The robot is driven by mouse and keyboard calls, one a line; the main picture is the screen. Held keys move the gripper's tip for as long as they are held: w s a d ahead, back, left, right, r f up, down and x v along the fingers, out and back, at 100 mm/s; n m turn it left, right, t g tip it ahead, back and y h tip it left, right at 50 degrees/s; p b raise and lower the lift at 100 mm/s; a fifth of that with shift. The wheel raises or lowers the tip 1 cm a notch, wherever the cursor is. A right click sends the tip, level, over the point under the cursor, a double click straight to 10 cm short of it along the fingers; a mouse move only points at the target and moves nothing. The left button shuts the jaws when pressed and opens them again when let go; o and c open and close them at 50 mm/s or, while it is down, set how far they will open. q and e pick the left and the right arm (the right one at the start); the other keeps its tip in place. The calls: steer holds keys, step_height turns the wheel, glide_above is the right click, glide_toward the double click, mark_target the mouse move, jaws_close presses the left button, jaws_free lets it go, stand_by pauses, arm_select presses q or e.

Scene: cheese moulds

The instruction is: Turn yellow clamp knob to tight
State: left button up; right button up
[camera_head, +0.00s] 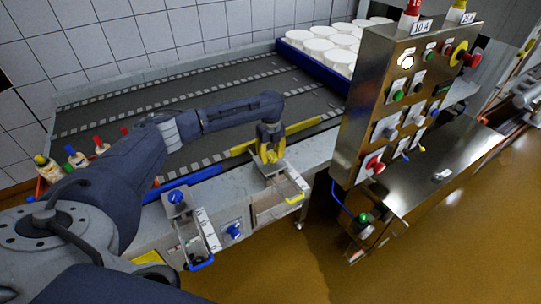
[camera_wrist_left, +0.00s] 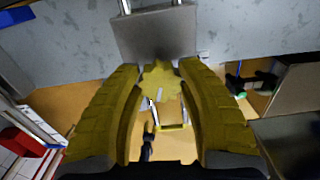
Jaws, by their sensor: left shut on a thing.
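My left gripper (camera_head: 268,153) points down at the table's front edge in the head view, over the yellow-handled clamp (camera_head: 292,188). In the left wrist view the yellow clamp knob (camera_wrist_left: 160,82), with a lobed rim, sits between the two yellow fingers of my left gripper (camera_wrist_left: 160,74). The gripper is shut on this knob. In the head view the fingers hide most of the knob. The knob's tight or loose marking cannot be made out. My right gripper is not in view.
A blue clamp knob (camera_head: 175,197) stands to the left on the front edge. The control cabinet (camera_head: 372,115), with several buttons and knobs, rises close on the right. A blue tray (camera_head: 312,66) of white moulds is at the back. The grey conveyor surface (camera_head: 230,92) is mostly clear.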

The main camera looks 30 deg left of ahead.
mark_target(270, 154)
arm_select(q)
steer(key=shift+a+m, duration=0.3)
steer(key=shift+m, duration=0.5)
steer(key=shift+w+r, duration=0.1)
steer(key=o, duration=1)
steer(key=shift+c, duration=0.2)
steer(key=shift+o, duration=1.4)
steer(key=shift+d, duration=0.2)
step_height(270, 154, up, 12)
